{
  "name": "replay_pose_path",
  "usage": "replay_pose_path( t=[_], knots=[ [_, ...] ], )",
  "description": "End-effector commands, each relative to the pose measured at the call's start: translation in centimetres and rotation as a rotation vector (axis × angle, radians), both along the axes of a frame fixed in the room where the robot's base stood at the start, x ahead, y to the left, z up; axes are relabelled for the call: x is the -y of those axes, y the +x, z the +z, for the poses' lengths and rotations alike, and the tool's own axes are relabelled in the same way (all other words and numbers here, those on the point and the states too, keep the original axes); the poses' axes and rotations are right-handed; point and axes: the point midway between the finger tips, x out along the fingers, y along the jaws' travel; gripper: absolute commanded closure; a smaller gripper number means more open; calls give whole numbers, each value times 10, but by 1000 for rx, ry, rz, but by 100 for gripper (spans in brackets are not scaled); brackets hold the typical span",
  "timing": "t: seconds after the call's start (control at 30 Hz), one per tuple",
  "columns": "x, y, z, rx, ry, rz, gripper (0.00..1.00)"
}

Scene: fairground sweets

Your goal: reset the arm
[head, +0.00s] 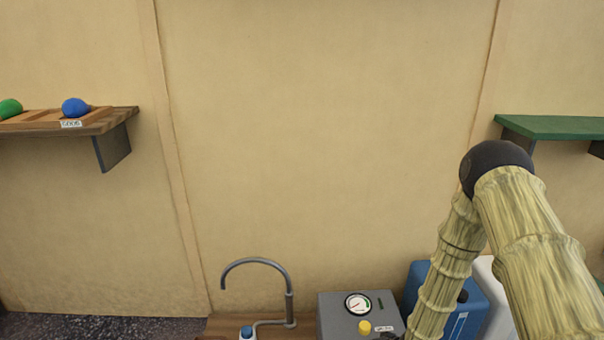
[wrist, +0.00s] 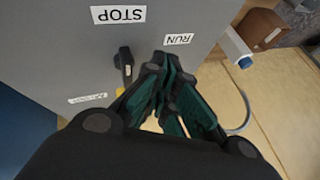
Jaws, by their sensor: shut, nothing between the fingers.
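My gripper (wrist: 168,78) shows in the wrist view with its dark green and black fingers drawn together and nothing between them. It is in front of the face of a grey machine box (wrist: 60,50); I cannot tell whether it touches the box.
The box, with STOP (wrist: 118,14) and RUN (wrist: 179,39) labels and a black lever (wrist: 124,66), also shows its gauge (head: 358,304). A curved tap (head: 256,262) and blue canister (head: 462,295) flank it. A wooden shelf (head: 120,116) and green shelf (head: 555,127) are higher up.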

Motion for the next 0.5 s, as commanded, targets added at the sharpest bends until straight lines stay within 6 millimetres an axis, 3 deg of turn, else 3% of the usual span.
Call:
replay_pose_path(
  t=[0.03, 0.2, 0.4, 0.5],
  knots=[
    [-4, -29, -10, -37, -21, 2, 100],
    [-8, -120, -31, -146, -108, 10, 100],
    [0, -227, -37, -280, -231, 38, 100],
    [6, -268, -34, -336, -283, 54, 100]
  ],
)
